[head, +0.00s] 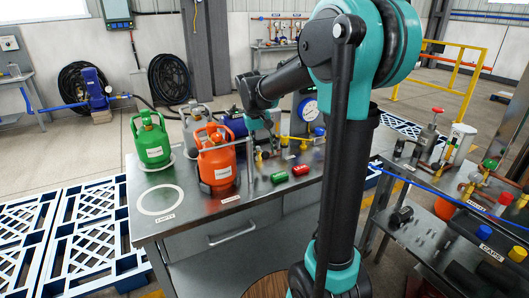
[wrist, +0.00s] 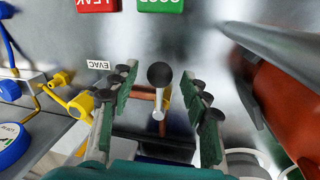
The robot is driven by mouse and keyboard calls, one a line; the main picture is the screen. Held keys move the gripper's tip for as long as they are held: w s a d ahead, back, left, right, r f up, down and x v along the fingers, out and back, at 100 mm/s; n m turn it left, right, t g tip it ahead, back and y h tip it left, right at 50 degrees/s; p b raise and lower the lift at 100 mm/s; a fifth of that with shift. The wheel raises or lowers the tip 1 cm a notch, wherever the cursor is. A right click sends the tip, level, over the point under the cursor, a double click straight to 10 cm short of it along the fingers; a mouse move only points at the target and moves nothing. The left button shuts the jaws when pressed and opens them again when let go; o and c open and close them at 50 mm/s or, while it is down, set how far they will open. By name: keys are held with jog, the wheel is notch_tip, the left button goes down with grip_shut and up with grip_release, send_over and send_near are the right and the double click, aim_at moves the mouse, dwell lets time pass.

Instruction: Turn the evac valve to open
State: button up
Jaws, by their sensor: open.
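The evac valve shows in the wrist view as a black ball knob (wrist: 160,75) on a short silver lever, above a copper-coloured pipe (wrist: 147,93). A white EVAC label (wrist: 98,65) lies to its left. My gripper (wrist: 165,92) is open, with its green-padded fingers on either side of the knob and lever. Gaps show between the knob and both fingers, and nothing is held. In the head view my gripper (head: 262,138) is low over the metal bench, behind the orange cylinder. I cannot make out the evac valve there.
The orange cylinder (head: 216,158) stands close to my gripper and fills the right of the wrist view (wrist: 285,100). Green (head: 152,140) and grey (head: 196,124) cylinders stand beside it. Red LEAK (wrist: 98,5) and green GOOD (wrist: 161,5) blocks lie nearby. The bench's front left (head: 190,215) is clear.

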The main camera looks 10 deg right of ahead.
jog(key=shift+f, duration=0.25)
jog(key=shift+c, duration=0.6)
grip_shut()
